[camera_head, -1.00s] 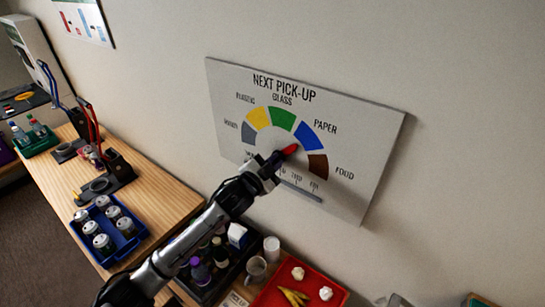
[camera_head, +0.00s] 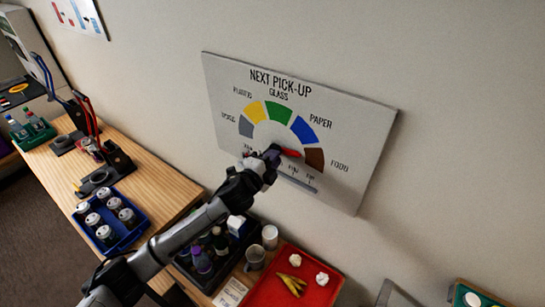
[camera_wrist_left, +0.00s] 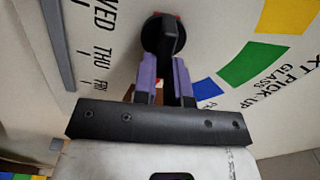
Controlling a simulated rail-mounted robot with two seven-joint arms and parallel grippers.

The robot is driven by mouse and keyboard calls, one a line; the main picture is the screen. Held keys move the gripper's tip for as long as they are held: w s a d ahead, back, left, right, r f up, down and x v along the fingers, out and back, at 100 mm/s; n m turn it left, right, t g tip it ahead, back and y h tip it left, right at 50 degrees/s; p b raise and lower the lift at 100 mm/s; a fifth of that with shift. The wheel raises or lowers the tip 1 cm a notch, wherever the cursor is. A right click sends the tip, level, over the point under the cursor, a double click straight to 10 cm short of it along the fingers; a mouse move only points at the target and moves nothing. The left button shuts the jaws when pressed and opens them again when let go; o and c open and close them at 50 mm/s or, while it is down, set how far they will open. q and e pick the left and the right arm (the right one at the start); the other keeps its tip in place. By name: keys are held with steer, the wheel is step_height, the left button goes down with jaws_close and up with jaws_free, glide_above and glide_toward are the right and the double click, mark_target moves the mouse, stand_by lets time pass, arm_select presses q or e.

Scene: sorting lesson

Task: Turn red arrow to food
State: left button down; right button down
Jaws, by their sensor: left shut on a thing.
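The white dial board (camera_head: 365,130) hangs on the wall, headed NEXT PICK-UP. The red arrow (camera_head: 291,153) points right, toward the brown segment (camera_head: 315,158) beside the word FOOD (camera_head: 339,166). My left gripper (camera_head: 270,155) is at the dial's centre and covers the hub and the arrow's base. In the left wrist view, its purple-lined fingers (camera_wrist_left: 166,75) are shut on the black knob (camera_wrist_left: 158,34) of the dial. Most of the arrow is hidden there. My right gripper is not in view.
Below the board are a red tray (camera_head: 262,291) with crumpled white pieces and yellow peel, and a dark crate with bottles. A blue tray (camera_head: 137,235) of cans stands on the wooden table (camera_head: 165,190) at left. The wall around the board is clear.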

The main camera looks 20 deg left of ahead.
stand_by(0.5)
arm_select(q)
steer(key=c, duration=1.2)
jaws_free()
steer(key=shift+o, duration=0.2)
steer(key=b+v, duration=0.2)
steer(key=v, duration=1.1)
steer(key=shift+s+b, duration=0.4)
